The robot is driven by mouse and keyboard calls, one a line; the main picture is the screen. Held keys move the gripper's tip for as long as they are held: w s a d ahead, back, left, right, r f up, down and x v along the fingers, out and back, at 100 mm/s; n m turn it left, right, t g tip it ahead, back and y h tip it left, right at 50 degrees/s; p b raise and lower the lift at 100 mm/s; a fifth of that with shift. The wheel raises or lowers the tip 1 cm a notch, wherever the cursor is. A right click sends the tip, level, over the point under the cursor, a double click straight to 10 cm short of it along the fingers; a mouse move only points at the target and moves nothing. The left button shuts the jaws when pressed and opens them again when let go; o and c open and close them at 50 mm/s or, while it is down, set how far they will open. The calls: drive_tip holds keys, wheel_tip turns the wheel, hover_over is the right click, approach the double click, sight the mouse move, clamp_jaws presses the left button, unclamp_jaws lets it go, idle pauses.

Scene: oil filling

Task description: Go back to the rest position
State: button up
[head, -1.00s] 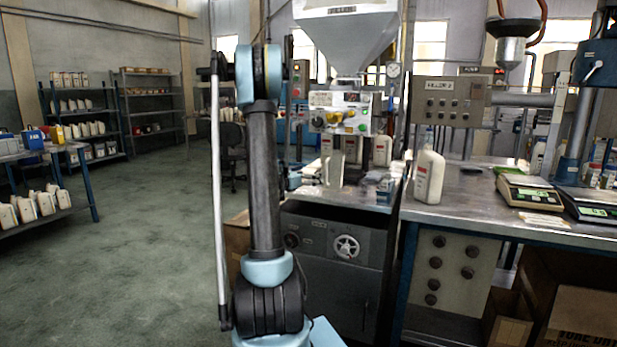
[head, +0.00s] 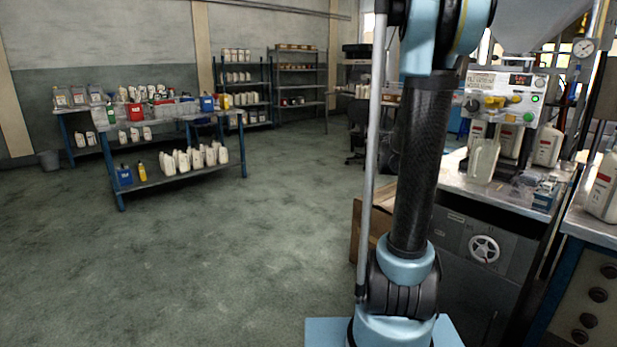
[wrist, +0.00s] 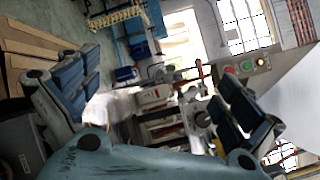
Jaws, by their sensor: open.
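My gripper (wrist: 160,82) shows in the wrist view. Its two dark, blue-padded fingers stand wide apart at the left and right, with nothing held between them. The gripper is not visible in the head view. There my arm stands upright right of the middle, and its upper end is cut off by the top of the picture. The wrist view is tilted and shows the room beyond the fingers, with a blurred pale patch near the left finger.
A filling machine (head: 505,99) with a pale jug (head: 483,161) stands right of my arm. A metal bench (head: 597,228) borders the right edge. A shelf table (head: 190,181) with several bottles stands left. Open floor (head: 220,270) lies between that table and my arm.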

drive_tip(key=s+a+f+n+g+y, duration=0.3)
drive_tip(key=s+a+f+n+y, duration=0.2)
drive_tip(key=s+a+n, duration=0.3)
drive_tip(key=s+a+f+n+g+y, duration=0.2)
drive_tip(key=s+a+f+n+y, duration=0.3)
drive_tip(key=a+n, duration=0.45)
drive_tip(key=s+f+n+g+h, duration=0.1)
drive_tip(key=s+f+n+g, duration=0.2)
drive_tip(key=s, duration=0.6)
drive_tip(key=s+d+f+n+g+h, duration=0.1)
drive_tip(key=s+f+n+g, duration=0.3)
drive_tip(key=s+f, duration=0.3)
drive_tip(key=s+d+f+n+g+h, duration=0.1)
drive_tip(key=s+f+n+g, duration=0.2)
drive_tip(key=s, duration=1)
wheel_tip(320, 180, down, 3)
drive_tip(key=shift+r+h, duration=0.1)
drive_tip(key=shift+h, duration=0.2)
drive_tip(key=shift+s+n, duration=0.1)
drive_tip(key=shift+n, duration=0.15)
drive_tip(key=shift+w+f+g, duration=0.2)
drive_tip(key=shift+w+g, duration=0.1)
drive_tip(key=shift+w, duration=0.15)
